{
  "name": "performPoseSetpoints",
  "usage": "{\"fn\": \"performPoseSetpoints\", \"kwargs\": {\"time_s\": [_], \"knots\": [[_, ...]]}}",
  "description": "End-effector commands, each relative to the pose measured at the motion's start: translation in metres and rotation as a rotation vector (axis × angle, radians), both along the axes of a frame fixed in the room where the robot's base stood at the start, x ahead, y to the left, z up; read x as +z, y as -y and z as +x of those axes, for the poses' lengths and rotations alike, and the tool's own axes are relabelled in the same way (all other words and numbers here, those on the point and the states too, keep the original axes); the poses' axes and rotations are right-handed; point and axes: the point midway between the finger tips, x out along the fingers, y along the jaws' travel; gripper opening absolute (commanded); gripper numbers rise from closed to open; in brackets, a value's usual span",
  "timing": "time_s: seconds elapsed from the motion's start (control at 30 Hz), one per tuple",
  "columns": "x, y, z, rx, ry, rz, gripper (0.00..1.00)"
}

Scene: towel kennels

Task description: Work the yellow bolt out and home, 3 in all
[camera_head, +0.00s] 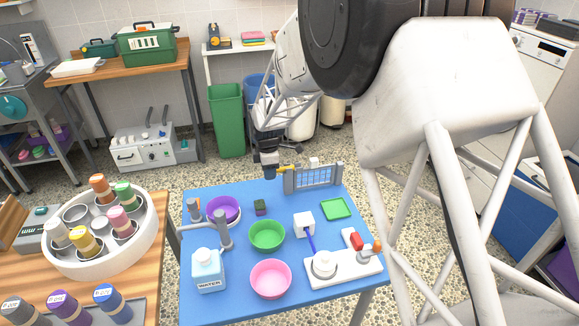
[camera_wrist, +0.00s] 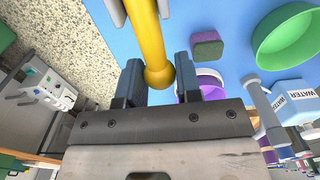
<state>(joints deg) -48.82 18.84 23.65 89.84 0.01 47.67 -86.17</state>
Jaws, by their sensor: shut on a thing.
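The yellow bolt (camera_head: 286,168) shows at the left end of the small blue-grey barred gate (camera_head: 314,178) at the back of the blue table. My gripper (camera_head: 270,168) is at the bolt's left end. In the wrist view, the bolt (camera_wrist: 148,42) is a yellow rod with a round knob at its near end. The knob lies between the two fingers of my gripper (camera_wrist: 160,82), which are shut on it. Grey brackets of the gate flank the rod at the top of the wrist view. The bolt's far end is hidden in the head view.
A dark sponge (camera_head: 260,207), purple bowl (camera_head: 223,209), green bowl (camera_head: 266,236) and pink bowl (camera_head: 271,279) stand on the blue table. A water jug (camera_head: 207,270) is at front left. A white board with fittings (camera_head: 345,268) is at front right.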

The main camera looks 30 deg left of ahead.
Motion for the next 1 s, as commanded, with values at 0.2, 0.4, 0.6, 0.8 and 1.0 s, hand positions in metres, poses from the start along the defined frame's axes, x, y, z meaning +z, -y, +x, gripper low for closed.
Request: {"fn": "performPoseSetpoints", "kwargs": {"time_s": [0.2,0.4,0.6,0.8,1.0], "knots": [[0.000,0.004,0.004,0.000,0.001,0.001,0.19],[0.000,0.007,0.008,0.000,0.001,0.001,0.19],[0.000,0.011,0.011,0.000,0.001,0.001,0.19],[0.000,0.014,0.014,0.000,0.001,0.001,0.19],[0.000,0.017,0.018,-0.001,0.001,0.001,0.19]]}}
